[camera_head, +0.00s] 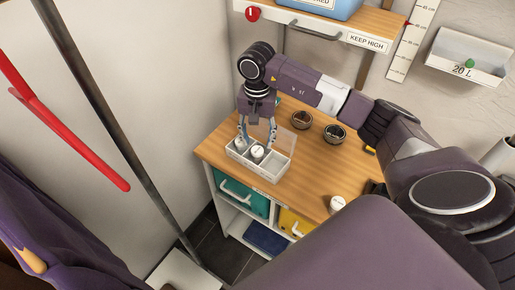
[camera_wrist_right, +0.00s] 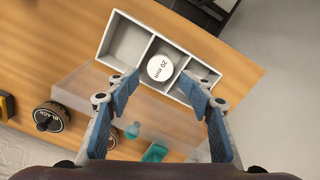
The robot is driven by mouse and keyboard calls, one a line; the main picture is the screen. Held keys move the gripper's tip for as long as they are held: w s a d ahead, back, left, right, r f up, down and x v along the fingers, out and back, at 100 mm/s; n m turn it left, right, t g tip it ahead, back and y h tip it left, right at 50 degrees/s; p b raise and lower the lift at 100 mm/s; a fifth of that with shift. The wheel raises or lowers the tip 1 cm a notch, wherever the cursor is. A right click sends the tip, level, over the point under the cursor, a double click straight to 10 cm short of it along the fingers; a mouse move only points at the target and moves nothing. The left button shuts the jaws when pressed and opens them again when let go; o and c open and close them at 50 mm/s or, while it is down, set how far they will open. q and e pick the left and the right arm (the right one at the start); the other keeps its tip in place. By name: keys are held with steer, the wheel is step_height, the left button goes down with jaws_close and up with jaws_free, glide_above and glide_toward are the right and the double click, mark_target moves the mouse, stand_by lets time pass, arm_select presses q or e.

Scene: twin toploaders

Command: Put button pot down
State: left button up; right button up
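A white pot (camera_head: 257,152) with a round lid sits in the middle compartment of a white divided tray (camera_head: 239,160). In the wrist view this pot (camera_wrist_right: 160,67) is labelled "20 mm", and the tray (camera_wrist_right: 126,18) shows an empty compartment to its left. A second white pot (camera_head: 240,143) appears at the tray's left end in the head view. My right gripper (camera_head: 257,137) points down over the tray. Its fingers (camera_wrist_right: 163,88) are apart, with nothing held between them; the "20 mm" pot lies beyond the tips. My left gripper is out of view.
A clear panel (camera_head: 286,138) stands behind the tray. Two dark round tins (camera_head: 301,119) (camera_head: 334,134) are on the wooden worktop (camera_head: 300,180). Another white pot (camera_head: 337,204) stands near the front edge. A shelf (camera_head: 372,20) with a blue bin is above.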

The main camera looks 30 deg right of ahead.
mark_target(257, 149)
step_height(257, 149, up, 8)
steer(key=b, duration=0.2)
stand_by(0.6)
